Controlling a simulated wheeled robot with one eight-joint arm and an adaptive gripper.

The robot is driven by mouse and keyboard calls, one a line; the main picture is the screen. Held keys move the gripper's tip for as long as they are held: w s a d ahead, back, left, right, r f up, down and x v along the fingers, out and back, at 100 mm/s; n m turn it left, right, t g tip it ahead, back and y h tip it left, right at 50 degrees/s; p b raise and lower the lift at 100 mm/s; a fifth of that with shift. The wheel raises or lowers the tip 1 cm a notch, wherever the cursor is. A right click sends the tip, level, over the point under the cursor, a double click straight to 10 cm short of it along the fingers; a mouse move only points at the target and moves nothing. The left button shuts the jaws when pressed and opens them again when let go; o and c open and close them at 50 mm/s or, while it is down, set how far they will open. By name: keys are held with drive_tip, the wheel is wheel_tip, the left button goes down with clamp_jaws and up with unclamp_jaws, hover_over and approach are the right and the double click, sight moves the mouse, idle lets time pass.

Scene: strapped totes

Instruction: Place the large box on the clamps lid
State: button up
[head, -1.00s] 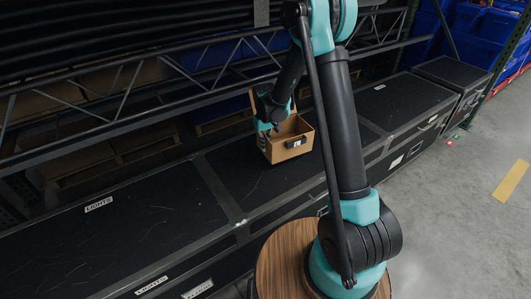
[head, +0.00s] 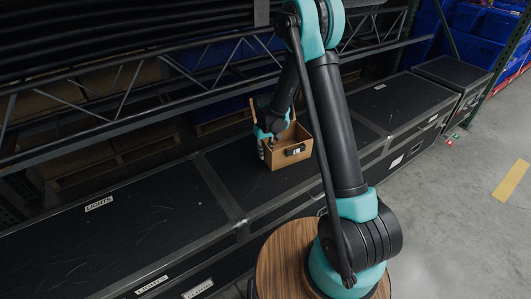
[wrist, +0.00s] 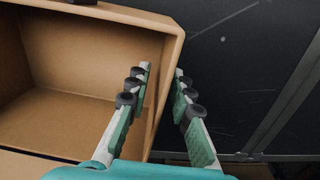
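An open brown cardboard box (head: 286,155) stands on the black lid of the middle case (head: 240,178) in the head view, with a small dark label on its front. The box fills the left of the wrist view (wrist: 80,110). My gripper (wrist: 164,72) straddles the box's near side wall, one finger inside and one outside. A gap shows between the fingers and the wall, so the gripper looks open. In the head view, my gripper (head: 265,138) is at the box's left side. I cannot read a clamps label on any lid.
A black case labelled LIGHTS (head: 110,235) lies to the left, and another black case (head: 405,105) to the right. A dark shelf with truss bars (head: 120,100) runs behind and above. My arm hides part of the right case.

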drive_tip(key=shift+r, duration=0.1)
wheel_tip(320, 180, up, 12)
drive_tip(key=shift+s+r, duration=0.15)
drive_tip(key=s+d+r+m+t, duration=0.1)
drive_tip(key=s+d+m+t, duration=0.1)
drive_tip(key=s+d, duration=0.7)
drive_tip(key=s+d+r+m+t, duration=0.1)
drive_tip(key=s+d+m+t, duration=0.1)
drive_tip(key=s+d, duration=0.8)
drive_tip(key=s+m, duration=0.1)
drive_tip(key=s, duration=0.6)
drive_tip(key=shift+s+d+r, duration=0.15)
drive_tip(key=shift+d+r, duration=0.05)
drive_tip(key=shift+r, duration=0.2)
